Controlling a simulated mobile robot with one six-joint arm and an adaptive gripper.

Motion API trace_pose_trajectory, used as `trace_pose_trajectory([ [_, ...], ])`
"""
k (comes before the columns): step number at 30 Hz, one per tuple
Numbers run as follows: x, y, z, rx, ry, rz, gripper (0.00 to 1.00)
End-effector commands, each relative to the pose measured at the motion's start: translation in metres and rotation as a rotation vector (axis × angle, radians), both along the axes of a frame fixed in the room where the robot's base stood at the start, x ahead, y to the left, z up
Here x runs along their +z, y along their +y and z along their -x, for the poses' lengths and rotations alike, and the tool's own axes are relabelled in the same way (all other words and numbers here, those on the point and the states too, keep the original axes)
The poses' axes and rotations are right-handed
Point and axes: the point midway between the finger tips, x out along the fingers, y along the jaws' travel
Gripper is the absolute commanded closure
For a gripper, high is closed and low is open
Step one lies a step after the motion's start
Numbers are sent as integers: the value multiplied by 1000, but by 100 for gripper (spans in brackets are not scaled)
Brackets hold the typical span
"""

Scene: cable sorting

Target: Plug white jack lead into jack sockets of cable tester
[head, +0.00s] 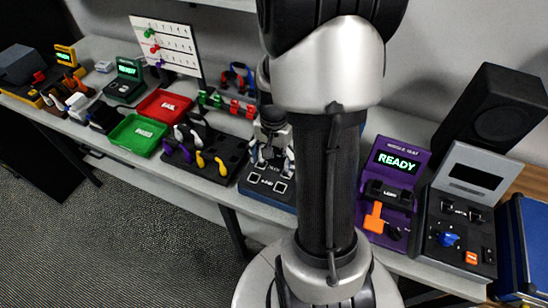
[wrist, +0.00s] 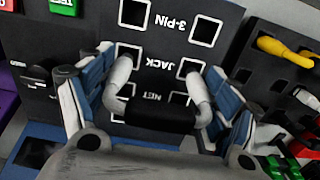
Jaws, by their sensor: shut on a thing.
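The cable tester (wrist: 160,48) fills the middle of the wrist view. Its 3-PIN, JACK and NET labels are upside down, each between a left and a right square socket. In the head view the tester (head: 268,186) stands on the bench left of my arm. My gripper (wrist: 158,108) is shut on the white jack lead (wrist: 198,90), which has two bent white ends and a black middle. The ends point at the panel and overlap the lower edges of the two JACK sockets (wrist: 130,54). I cannot tell whether they are in the sockets.
A black rack with a yellow lead (wrist: 285,47) stands right of the tester in the wrist view. In the head view, a green tray (head: 137,135) and a red tray (head: 164,105) lie further left. A purple READY device (head: 397,162) stands right of my arm.

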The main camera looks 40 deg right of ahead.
Motion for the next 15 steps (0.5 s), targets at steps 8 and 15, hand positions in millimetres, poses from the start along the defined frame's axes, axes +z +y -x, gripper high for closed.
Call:
trace_pose_trajectory([
  [8,-2,0,0,0,0,0,44],
  [15,-8,0,0,0,0,0,44],
])
